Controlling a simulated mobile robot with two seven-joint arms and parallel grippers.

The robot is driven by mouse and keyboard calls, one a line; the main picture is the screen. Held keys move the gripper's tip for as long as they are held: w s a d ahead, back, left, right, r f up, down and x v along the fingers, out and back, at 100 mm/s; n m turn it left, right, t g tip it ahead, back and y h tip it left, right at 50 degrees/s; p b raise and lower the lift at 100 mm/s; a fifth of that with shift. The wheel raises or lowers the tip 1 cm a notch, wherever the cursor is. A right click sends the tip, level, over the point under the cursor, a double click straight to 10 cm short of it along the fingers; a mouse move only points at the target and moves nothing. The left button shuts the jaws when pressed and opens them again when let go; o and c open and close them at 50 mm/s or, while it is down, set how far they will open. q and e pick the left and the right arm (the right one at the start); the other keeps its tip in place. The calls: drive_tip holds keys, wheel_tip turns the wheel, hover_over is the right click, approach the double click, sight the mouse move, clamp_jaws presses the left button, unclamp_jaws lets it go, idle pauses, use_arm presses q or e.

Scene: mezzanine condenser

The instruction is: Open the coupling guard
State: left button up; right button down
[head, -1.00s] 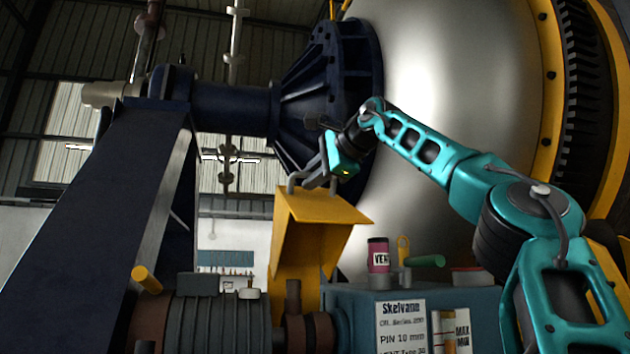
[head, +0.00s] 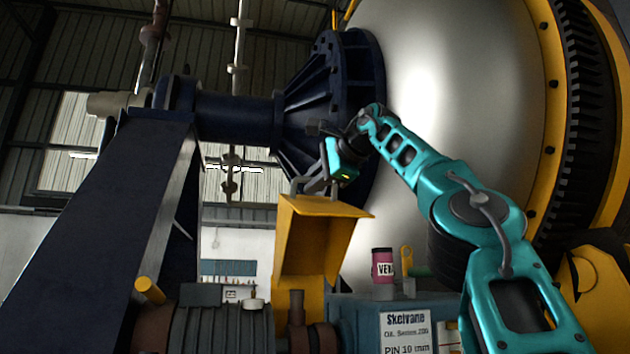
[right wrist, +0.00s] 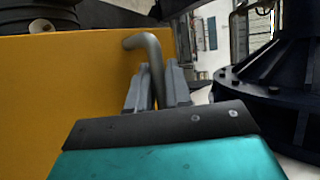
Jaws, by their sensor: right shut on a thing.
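The yellow coupling guard (head: 308,248) stands raised and tilted up above the shaft coupling (head: 297,325) in the head view. Its grey bar handle (head: 301,186) is at its upper edge. My right gripper (head: 314,183) is at that handle. In the right wrist view the fingers (right wrist: 157,88) are shut around the bent grey handle (right wrist: 149,52), and the yellow guard panel (right wrist: 70,75) fills the left side. My left gripper is not in view.
A motor (head: 220,325) lies left of the coupling. A teal housing (head: 360,318) stands to the right, with a pink can (head: 382,265) on top. A dark blue flanged cone (head: 335,105) and a large silver vessel (head: 450,90) rise close behind my right arm.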

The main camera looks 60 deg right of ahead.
drive_tip(key=c, duration=1.1)
unclamp_jaws()
drive_tip(key=shift+d, duration=0.1)
drive_tip(key=v, duration=1.3)
drive_tip(key=shift+b, duration=0.4)
